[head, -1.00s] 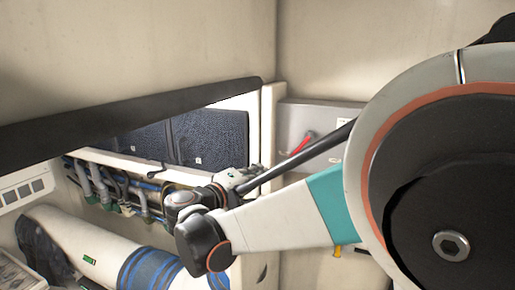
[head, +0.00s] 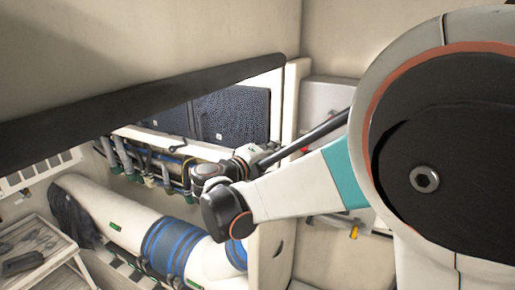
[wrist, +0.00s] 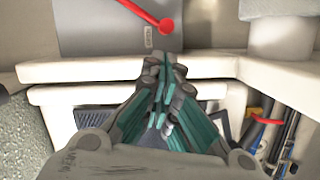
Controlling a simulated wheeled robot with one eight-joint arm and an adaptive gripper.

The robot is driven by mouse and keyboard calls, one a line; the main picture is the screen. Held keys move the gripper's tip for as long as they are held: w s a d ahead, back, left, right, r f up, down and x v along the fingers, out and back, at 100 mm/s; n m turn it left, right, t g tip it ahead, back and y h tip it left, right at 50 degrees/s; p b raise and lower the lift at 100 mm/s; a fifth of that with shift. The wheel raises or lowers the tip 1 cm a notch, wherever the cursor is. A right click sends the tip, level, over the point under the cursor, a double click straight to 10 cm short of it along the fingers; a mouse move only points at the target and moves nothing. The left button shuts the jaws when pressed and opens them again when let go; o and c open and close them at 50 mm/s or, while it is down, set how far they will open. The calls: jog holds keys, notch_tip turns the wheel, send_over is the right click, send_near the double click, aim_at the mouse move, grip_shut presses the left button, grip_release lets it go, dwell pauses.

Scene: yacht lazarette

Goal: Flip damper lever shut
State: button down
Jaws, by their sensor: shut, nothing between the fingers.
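A red lever (wrist: 143,12) with a round red end (wrist: 167,25) lies at the top of the wrist view, slanting across a grey panel (wrist: 100,38). A small label sits beside its end. In the head view only a bit of red (head: 304,121) shows on the grey box (head: 325,95), mostly hidden by my arm. My gripper (wrist: 166,62) is shut and empty, its teal-lined fingers together. Its tips appear just below the lever's round end in the picture, with no clear contact. In the head view my fingers are hidden.
A pale ledge (wrist: 85,69) crosses below the panel. Pipes and a small red handle (wrist: 267,120) are at right in the wrist view. The head view shows a white cylinder with blue bands (head: 165,246), a dark rail (head: 150,100) and a yellow handle (head: 354,232).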

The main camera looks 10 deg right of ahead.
jog(key=p+x, duration=0.1)
jog(key=x, duration=0.4)
jog(key=shift+w+d, duration=0.2)
jog(key=shift+w, duration=0.05)
jog(key=shift+f, duration=0.1)
jog(key=shift+s+d+f+n+b, duration=0.2)
jog(key=shift+f+n+b, duration=0.2)
jog(key=shift+b, duration=0.2)
